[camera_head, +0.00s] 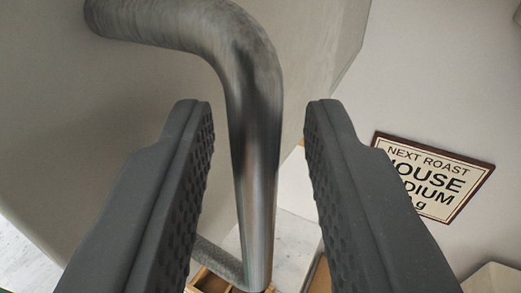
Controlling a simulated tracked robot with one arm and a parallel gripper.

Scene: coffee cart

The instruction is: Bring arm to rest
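My gripper (257,108) is open, with its two dark grey, textured fingers spread wide on either side of the view. A bent metal bar (258,140), thick and shiny, curves in from the upper left and runs down between the fingers. A gap shows between the bar and each finger, so nothing is gripped. The bar looks like a handle on a large pale panel (130,100), which fills the left and middle of the view. The bar's lower end is near the bottom of the view.
A framed sign (433,175) reading "NEXT ROAST HOUSE" hangs on the grey wall (440,70) at the right, partly covered by the right finger. Wooden edges (213,282) and a pale surface (295,240) show low down behind the bar. The bar stands close between my fingers.

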